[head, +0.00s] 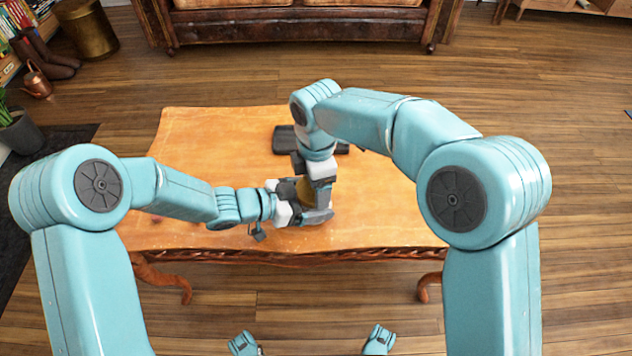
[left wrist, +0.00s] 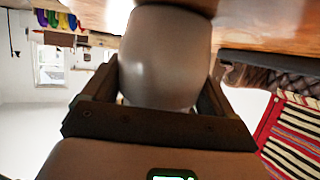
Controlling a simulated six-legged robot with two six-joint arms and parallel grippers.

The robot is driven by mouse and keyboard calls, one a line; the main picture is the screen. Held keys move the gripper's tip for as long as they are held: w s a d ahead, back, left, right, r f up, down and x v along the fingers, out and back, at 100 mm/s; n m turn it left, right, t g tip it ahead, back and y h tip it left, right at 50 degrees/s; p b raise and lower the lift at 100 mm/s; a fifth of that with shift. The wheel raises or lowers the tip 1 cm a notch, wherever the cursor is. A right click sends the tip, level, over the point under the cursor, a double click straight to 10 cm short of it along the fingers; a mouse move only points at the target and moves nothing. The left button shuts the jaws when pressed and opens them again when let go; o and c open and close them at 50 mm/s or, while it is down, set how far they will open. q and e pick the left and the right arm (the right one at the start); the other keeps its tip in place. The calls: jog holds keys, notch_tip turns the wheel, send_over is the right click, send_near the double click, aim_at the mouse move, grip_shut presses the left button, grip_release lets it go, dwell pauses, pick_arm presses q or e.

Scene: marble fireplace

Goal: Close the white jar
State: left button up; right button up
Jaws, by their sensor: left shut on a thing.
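The white jar (left wrist: 165,55) fills the upper middle of the left wrist view as a smooth, greyish rounded body between both dark fingers. My left gripper (left wrist: 160,95) is shut on it. In the head view my left gripper (head: 290,201) reaches in from the left over the front part of the table. My right gripper (head: 318,212) comes down from above right at the same spot, close against the left one. A brownish-gold patch (head: 306,190) shows between the two grippers; I cannot tell what it is. The grippers mostly hide the jar there, and the right fingers' opening is unclear.
The wooden table (head: 390,215) is mostly clear to the right and at the back left. A flat black object (head: 285,141) lies behind the grippers, partly hidden by my right arm. A brown sofa (head: 300,28) stands beyond the table across open floor.

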pick_arm(q)
jog(key=shift+s+r, duration=0.1)
pick_arm(e)
jog(key=shift+f, duration=0.85)
dwell(0.8)
jog(key=o, duration=0.9)
jog(key=shift+d, duration=0.1)
notch_tip(320, 180, up, 4)
jog(key=shift+r, duration=0.1)
jog(key=shift+r, duration=0.1)
jog(key=c, duration=1.3)
jog(key=shift+c, duration=0.2)
